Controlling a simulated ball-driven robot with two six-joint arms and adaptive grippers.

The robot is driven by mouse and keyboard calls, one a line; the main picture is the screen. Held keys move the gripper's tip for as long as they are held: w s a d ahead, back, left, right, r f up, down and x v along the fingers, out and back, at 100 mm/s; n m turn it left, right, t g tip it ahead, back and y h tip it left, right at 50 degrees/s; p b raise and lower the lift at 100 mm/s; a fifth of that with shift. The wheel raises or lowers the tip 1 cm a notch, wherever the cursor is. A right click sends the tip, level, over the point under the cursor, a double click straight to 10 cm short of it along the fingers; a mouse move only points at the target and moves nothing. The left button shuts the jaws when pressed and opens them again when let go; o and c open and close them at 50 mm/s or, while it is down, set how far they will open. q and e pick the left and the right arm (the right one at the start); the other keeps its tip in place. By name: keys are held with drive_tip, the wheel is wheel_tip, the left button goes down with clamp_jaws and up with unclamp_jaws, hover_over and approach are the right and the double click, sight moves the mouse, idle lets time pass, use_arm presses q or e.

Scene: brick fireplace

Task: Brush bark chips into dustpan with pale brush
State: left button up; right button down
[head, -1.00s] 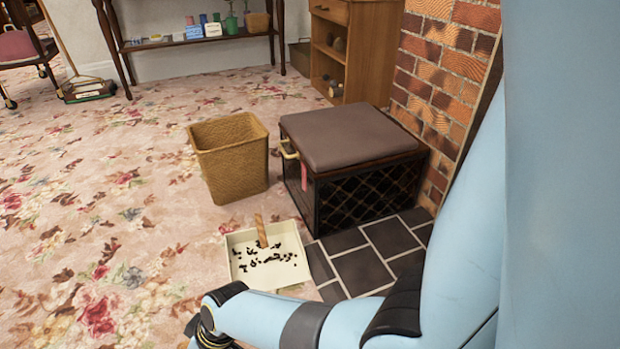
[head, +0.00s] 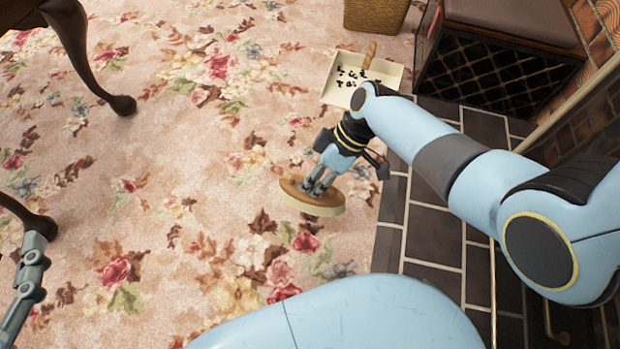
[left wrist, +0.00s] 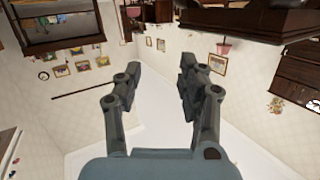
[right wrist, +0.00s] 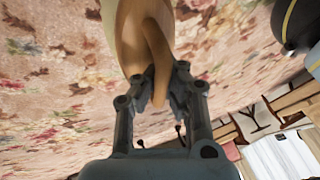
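A cream dustpan (head: 391,77) with a wooden handle (head: 370,54) lies at the carpet's edge by the dark tiles. Several dark bark chips (head: 351,79) lie inside it; my right arm hides its lower right part. My right gripper (head: 318,180) is shut on the pale brush (head: 311,200), which has a wooden back and pale bristles. The brush is over the carpet, apart from the pan and below it in the picture. In the right wrist view the fingers close around its wooden handle (right wrist: 158,55). My left gripper (left wrist: 160,75) is open and empty; in the head view it shows at the left edge.
A wicker basket (head: 376,14) and a dark lattice-sided box with a cushioned top (head: 490,75) stand beyond the pan. Dark tiles (head: 440,235) run along the right. Dark wooden furniture legs (head: 80,50) stand at left. The carpet between is clear.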

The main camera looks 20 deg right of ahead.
wheel_tip(320, 180, down, 2)
drive_tip(key=shift+a+f+b, duration=0.1)
drive_tip(key=shift+b, duration=0.85)
drive_tip(key=shift+f+b, duration=0.85)
drive_tip(key=shift+f, duration=0.1)
use_arm(q)
wheel_tip(320, 180, up, 23)
drive_tip(key=w+d+m+t+h, duration=0.2)
drive_tip(key=t+h, duration=0.4)
drive_tip(key=t, duration=0.4)
drive_tip(key=shift+w+d+m+h, duration=0.3)
drive_tip(key=shift+w+m, duration=0.15)
drive_tip(key=shift+m, duration=0.95)
use_arm(e)
drive_tip(key=shift+w+f, duration=0.1)
